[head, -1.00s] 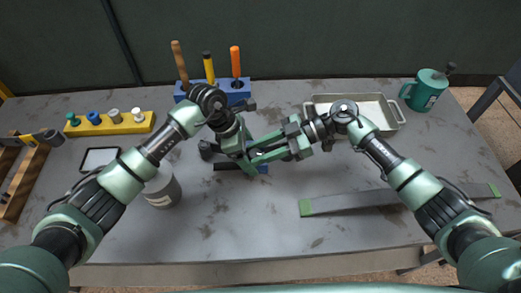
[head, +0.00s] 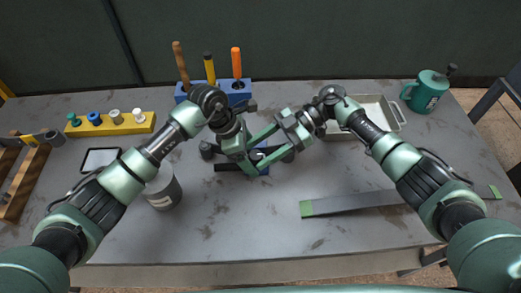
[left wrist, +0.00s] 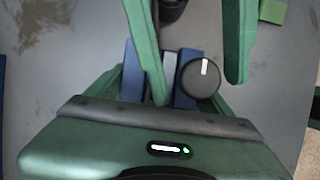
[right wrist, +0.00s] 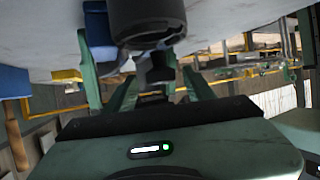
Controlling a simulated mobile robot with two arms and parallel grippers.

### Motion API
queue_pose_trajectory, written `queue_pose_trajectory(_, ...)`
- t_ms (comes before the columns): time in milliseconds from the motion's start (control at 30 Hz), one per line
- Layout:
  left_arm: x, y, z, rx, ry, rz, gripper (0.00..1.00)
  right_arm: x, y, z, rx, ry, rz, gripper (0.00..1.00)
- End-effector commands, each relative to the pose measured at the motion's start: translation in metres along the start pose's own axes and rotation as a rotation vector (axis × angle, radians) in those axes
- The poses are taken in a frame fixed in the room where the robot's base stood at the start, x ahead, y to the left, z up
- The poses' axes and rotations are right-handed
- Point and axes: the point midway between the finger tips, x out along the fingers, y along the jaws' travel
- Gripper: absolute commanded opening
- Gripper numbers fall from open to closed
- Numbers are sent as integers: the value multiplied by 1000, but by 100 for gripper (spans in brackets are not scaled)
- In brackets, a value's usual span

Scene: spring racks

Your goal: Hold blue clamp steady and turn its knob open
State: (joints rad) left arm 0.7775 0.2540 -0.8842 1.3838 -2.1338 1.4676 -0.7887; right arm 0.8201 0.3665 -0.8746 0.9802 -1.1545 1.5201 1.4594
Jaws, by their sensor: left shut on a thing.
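The blue clamp (left wrist: 187,80) lies on the grey table, with a dark bar running through it; in the head view only a bit of its blue body (head: 264,171) shows under the grippers. Its round black knob (left wrist: 199,75) has a white mark. It looms large in the right wrist view (right wrist: 148,20). My left gripper (left wrist: 163,88) is shut on the clamp body. My right gripper (head: 254,153) is open above the clamp, its two green fingers spread on either side of the knob, seemingly without touching it.
Behind stands a blue rack (head: 238,93) with upright tools. A yellow strip with pegs (head: 110,127) and a grey can (head: 163,188) are at left. The front middle is clear.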

Motion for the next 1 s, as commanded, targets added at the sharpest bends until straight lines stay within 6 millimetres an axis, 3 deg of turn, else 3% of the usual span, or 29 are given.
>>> queue_pose_trajectory(367, -1, 0, 2, 0, -4, 1, 11, -4, 0, -1, 1, 1, 0, 56)
queue_pose_trajectory(467, -1, 0, 2, -1, -4, 1, 11, -17, 0, 0, 2, -1, 1, 56)
queue_pose_trajectory(800, -1, 0, 1, -1, -4, 2, 11, -87, 1, 0, 2, -1, 2, 56)
queue_pose_trajectory(1000, -1, 1, 1, -1, -4, 2, 11, -113, 1, 0, 1, 0, -1, 56)
